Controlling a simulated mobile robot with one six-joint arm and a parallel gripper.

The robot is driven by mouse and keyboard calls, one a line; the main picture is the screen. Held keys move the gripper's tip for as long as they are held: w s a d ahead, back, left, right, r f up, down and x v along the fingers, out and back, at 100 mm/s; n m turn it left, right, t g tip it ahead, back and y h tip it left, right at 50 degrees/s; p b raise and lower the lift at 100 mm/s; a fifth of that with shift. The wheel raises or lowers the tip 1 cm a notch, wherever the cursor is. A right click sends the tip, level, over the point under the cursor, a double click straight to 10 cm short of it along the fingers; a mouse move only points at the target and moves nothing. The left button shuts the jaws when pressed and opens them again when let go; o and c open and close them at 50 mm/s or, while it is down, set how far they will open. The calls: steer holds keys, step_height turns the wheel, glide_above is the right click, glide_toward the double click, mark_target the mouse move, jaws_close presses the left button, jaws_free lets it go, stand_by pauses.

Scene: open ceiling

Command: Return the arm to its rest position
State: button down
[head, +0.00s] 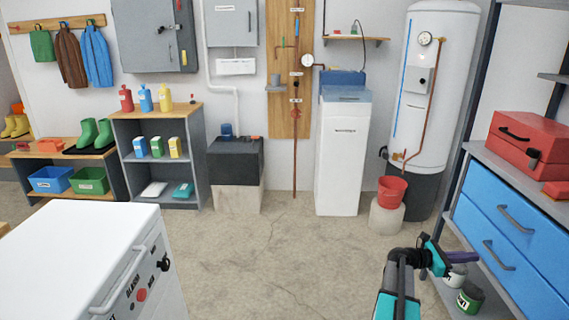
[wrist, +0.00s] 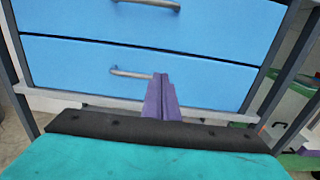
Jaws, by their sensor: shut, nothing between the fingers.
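My arm (head: 400,285) rises from the bottom of the head view, right of centre, in teal and black. My gripper (head: 464,257) has purple fingers and points right, toward the blue drawers (head: 510,225). In the wrist view, the purple fingers (wrist: 160,80) are together with nothing between them. They overlap the lower drawer front and its metal handle (wrist: 131,73) in that picture; I cannot tell any contact.
A grey shelf unit with a red toolbox (head: 527,135) stands at right. A dark green can (head: 470,297) is near its foot. A red bucket (head: 391,190) stands by the white tank (head: 425,90). A white appliance (head: 90,260) fills the lower left. The middle floor (head: 270,260) is clear.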

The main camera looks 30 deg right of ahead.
steer(key=w+a+f+n+t+p, duration=0.4)
steer(key=w+a+t+p, duration=0.1)
steer(key=w+a, duration=0.9)
steer(key=w+a+f+t+y+p, duration=0.1)
steer(key=w+a+f+p, duration=0.1)
steer(key=a+f, duration=0.5)
steer(key=w+a+f+t+y+p, duration=0.1)
steer(key=w+a+f+y+p, duration=0.15)
steer(key=a, duration=0.75)
steer(key=s+a+f+m+g+y+p, duration=0.1)
steer(key=s+a+f+m+y, duration=0.3)
steer(key=a, duration=0.9)
steer(key=s+a+f+m+g+y+p, duration=0.1)
steer(key=s+a+f+m+y+p, duration=0.1)
steer(key=s+a+f+m+y, duration=0.2)
steer(key=s+a+f+m+g+y+p, duration=0.2)
steer(key=s+a+f+m+y, duration=0.2)
steer(key=s+a+m, duration=0.4)
steer(key=s+a, duration=0.3)
steer(key=a, duration=0.5)
steer(key=s+a, duration=0.3)
steer(key=a, duration=0.5)
steer(key=shift+s+f, duration=0.35)
steer(key=shift+f, duration=0.05)
